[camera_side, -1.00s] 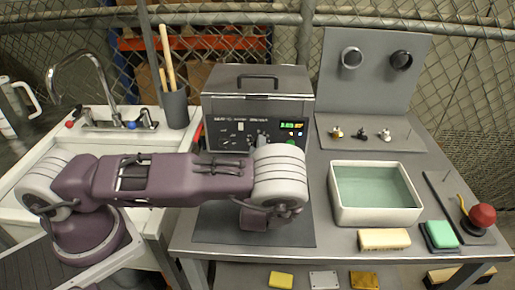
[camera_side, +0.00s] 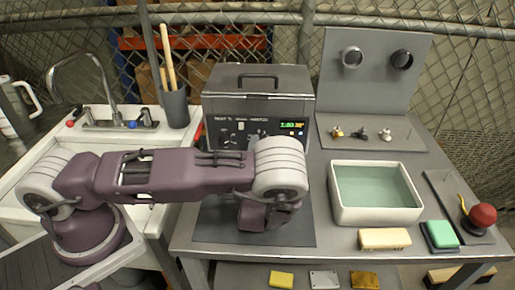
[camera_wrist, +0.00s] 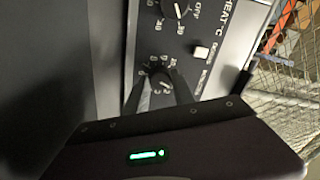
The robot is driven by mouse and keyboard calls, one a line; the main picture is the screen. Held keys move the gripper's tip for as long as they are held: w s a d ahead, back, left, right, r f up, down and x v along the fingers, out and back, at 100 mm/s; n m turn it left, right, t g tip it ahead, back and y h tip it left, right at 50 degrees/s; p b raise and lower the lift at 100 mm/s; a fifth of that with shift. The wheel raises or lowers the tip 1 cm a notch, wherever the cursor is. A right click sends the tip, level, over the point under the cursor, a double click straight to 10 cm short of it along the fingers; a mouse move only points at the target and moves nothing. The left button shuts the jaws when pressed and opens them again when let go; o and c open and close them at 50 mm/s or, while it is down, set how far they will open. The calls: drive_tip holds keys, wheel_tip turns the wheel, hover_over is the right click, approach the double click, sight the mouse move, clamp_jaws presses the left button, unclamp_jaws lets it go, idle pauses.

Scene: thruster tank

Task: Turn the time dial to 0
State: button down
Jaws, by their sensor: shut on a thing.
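The tank (camera_side: 255,78) is a grey lidded box on the table, with a dark control panel (camera_side: 222,130) on its front. In the wrist view, my gripper (camera_wrist: 160,92) has its two fingers on either side of a black dial (camera_wrist: 157,76), shut on it. Small numerals surround this dial, but its exact setting is hard to read. A second black dial (camera_wrist: 175,10), beside the "HEAT °C" lettering, is apart from the fingers. In the side view, my arm hides the fingers and the held dial. The panel display (camera_side: 292,126) is lit, apparently near 1:00.
A white push button (camera_wrist: 201,52) sits beside the dials. A white basin (camera_side: 375,222) of greenish liquid stands right of the tank, with a beige block (camera_side: 384,239) in front. The sink (camera_side: 125,140) is at left.

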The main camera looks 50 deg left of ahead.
drive_tip(key=shift+f+n, duration=0.1)
drive_tip(key=shift+n, duration=2.1)
drive_tip(key=c, duration=1.1)
unclamp_jaws()
drive_tip(key=shift+o, duration=0.2)
drive_tip(key=shift+d, duration=0.1)
drive_tip(key=v, duration=0.7)
